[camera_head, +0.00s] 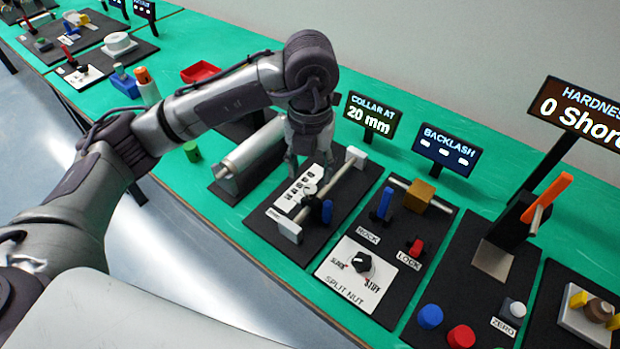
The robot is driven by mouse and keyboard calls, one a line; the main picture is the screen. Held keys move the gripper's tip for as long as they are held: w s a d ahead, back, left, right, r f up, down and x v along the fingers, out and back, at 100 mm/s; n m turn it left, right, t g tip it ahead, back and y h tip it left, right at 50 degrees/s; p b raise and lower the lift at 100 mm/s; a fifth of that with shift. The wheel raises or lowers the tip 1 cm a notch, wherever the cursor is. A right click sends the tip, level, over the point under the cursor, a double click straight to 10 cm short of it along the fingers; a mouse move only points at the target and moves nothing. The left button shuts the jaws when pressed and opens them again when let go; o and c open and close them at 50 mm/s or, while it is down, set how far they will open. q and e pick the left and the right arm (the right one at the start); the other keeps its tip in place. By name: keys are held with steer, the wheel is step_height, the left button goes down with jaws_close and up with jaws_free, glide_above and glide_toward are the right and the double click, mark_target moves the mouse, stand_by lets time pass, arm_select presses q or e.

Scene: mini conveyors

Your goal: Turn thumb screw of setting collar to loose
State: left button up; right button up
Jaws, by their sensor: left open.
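The setting collar station is a black board (263,229) with a rod (340,182) held between two white end blocks. The collar appears to be the dark piece (312,206) around the rod, near its front end. A blue knob (327,211) stands beside it, seemingly the thumb screw; its exact setting cannot be told. A small sign (370,118) behind reads "COLLAR AT 20 mm". My left gripper (308,168) is open, pointing down over the back part of the board, behind the blue knob and apart from it. My right gripper is not in view.
A metal roller (249,153) stands left of the collar board, with a green cylinder (192,151) beyond. A split nut panel (357,273) with an upright blue lever (385,203) is close on the right. A hardness tester (497,254) stands farther right.

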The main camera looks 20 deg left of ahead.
mark_target(310, 189)
arm_select(q)
step_height(310, 189, up, 8)
steer(key=shift+f, duration=0.2)
steer(key=shift+f, duration=0.1)
stand_by(0.4)
